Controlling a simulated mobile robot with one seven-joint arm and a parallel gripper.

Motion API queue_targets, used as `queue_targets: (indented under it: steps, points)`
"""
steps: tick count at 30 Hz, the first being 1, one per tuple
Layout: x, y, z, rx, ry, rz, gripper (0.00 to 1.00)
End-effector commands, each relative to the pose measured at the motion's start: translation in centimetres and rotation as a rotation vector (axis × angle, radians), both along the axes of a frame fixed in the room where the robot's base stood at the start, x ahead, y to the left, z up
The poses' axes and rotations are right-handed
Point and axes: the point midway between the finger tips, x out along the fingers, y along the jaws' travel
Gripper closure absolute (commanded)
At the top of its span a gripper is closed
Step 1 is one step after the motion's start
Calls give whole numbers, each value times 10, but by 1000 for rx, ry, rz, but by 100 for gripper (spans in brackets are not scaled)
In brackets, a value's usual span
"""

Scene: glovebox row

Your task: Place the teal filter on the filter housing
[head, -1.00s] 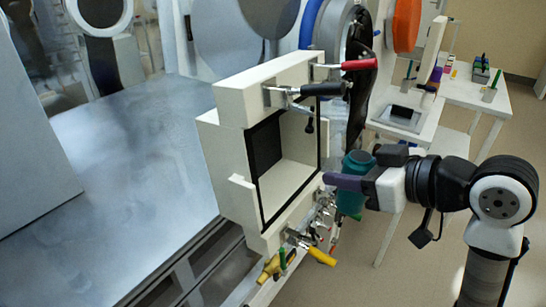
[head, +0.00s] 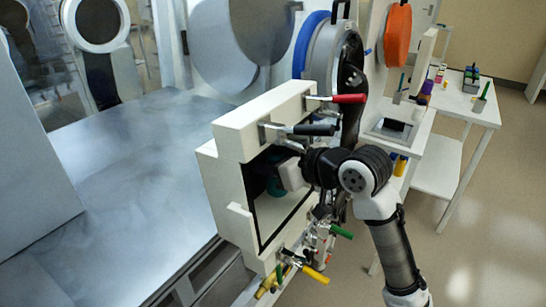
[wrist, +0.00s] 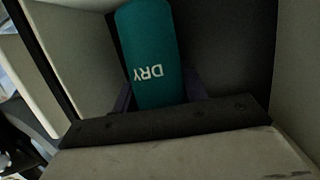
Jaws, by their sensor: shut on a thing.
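The teal filter (wrist: 150,50) fills the middle of the wrist view, a rounded piece with "DRY" in white letters. My gripper (wrist: 158,95) is shut on it, with a purple finger at each side. In the head view the filter shows as a small teal patch (head: 275,184) inside the open front of a cream box (head: 226,195). My wrist reaches in through that opening and hides most of the filter. No separate part that I can clearly tell as the filter housing shows, and I cannot tell whether the filter touches anything inside.
Clamps with a red handle (head: 336,98) and a black handle (head: 313,130) stick out over the opening. Valves with green (head: 341,231) and yellow (head: 314,275) handles sit below. A white table (head: 465,107) with small items stands at the right.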

Motion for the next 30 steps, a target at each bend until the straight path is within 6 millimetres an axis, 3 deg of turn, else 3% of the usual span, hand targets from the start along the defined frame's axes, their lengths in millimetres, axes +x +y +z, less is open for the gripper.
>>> queue_targets:
  steps: [22, 23, 27, 30]
  points:
    - [-1, 0, -13, -1, -1, 2, 88]
    - [-1, 0, -13, -1, -1, 2, 56]
    - [-1, 0, -13, -1, -1, 2, 38]
    - [-1, 0, -13, -1, -1, 2, 35]
